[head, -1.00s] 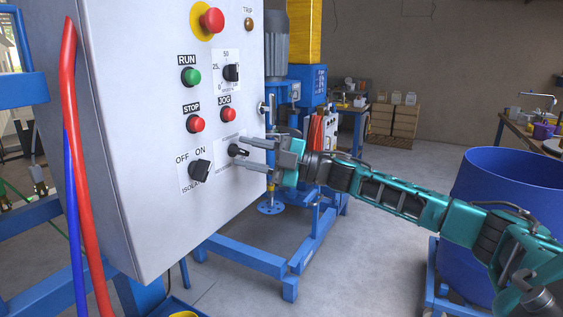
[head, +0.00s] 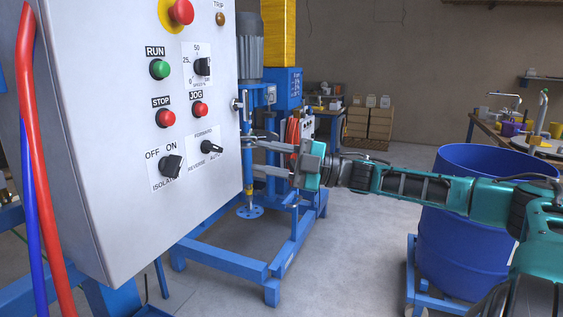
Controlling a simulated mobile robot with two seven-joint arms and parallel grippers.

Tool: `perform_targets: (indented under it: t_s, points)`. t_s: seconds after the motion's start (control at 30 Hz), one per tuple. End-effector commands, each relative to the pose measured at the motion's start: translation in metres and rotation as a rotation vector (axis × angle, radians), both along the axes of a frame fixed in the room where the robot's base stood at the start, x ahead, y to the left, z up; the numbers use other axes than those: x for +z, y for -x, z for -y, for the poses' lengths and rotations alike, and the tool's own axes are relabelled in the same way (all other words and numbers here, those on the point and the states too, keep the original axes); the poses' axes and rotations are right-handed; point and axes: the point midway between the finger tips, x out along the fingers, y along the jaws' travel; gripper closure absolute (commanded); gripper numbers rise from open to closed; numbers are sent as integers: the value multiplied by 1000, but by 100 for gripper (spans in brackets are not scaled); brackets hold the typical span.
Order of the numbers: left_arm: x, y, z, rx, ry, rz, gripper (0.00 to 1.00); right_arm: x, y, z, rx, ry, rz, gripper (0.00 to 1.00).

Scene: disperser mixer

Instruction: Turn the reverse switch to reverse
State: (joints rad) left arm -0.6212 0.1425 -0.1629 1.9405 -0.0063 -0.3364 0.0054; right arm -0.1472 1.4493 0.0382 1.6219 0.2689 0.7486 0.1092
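My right gripper (head: 251,154) is to the right of the switch, near the panel's right edge. Its two grey fingers are spread, one above the other, pointing left with nothing between them. They are apart from the knob. My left gripper is not in view.
Beside the switch are the isolator knob (head: 171,166), red STOP button (head: 166,118), red JOG button (head: 200,110) and speed dial (head: 202,66). Blue mixer frame (head: 220,259) stands behind the panel. A blue drum (head: 465,235) stands at right. Red and blue hoses hang at left.

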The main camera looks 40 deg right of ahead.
Motion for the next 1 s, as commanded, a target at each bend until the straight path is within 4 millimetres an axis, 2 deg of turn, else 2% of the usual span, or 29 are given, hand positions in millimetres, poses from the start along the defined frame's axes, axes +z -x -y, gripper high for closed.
perform_targets:
  t_s: [0.1, 0.4, 1.0]
  points:
    - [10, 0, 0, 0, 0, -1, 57, 0, 5, 5, 1, -3, -6, 62]
    - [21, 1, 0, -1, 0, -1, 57, -4, 15, 14, -1, -2, -5, 62]
    - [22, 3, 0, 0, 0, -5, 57, -5, 18, 17, -2, 0, -2, 62]
